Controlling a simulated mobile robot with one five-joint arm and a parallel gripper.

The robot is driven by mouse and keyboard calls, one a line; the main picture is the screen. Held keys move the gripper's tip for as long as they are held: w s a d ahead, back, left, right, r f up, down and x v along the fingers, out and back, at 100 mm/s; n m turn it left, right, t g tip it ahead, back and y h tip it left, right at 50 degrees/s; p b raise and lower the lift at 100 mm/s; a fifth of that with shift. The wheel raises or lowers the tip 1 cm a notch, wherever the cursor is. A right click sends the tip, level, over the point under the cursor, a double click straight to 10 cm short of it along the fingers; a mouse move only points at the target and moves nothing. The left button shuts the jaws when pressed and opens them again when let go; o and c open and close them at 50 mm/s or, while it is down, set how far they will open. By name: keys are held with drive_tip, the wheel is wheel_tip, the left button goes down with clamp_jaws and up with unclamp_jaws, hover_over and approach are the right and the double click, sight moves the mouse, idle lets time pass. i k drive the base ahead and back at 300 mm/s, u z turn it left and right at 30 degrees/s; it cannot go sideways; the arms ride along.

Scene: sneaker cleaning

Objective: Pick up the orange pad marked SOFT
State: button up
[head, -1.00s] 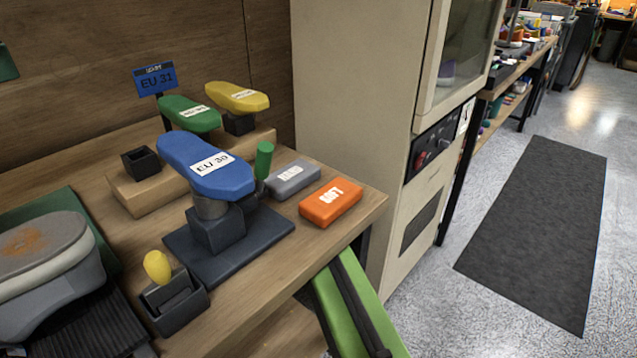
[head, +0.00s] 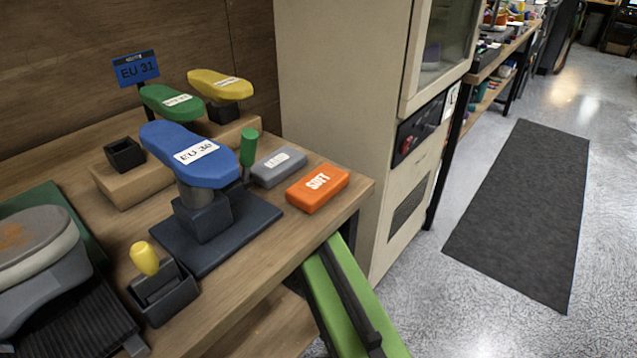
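The orange pad marked SOFT (head: 318,188) lies flat near the right front corner of the wooden bench (head: 262,285) in the head view. Its top and front sides show, and nothing covers it. A grey pad (head: 278,166) with a white label lies just behind it to the left. My gripper is not in view. A green and black bar (head: 345,300) slants up from the bottom edge to below the bench's front edge; I cannot tell whether it is part of my arm.
A blue shoe form (head: 190,155) labelled EU 30 stands on a dark base left of the pads, with a green-handled tool (head: 249,148) beside it. A yellow-handled holder (head: 160,285) and a grey shoe (head: 40,260) are further left. A beige cabinet (head: 340,90) stands right behind the bench.

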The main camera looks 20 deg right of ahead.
sight(309, 193)
drive_tip(key=z, duration=0.7)
drive_tip(key=k, duration=0.1)
drive_tip(key=u, duration=2.7)
drive_tip(key=k, duration=1.15)
drive_tip(key=u, duration=0.85)
drive_tip(key=k, duration=0.65)
drive_tip(key=z, duration=0.2)
drive_tip(key=i, duration=0.65)
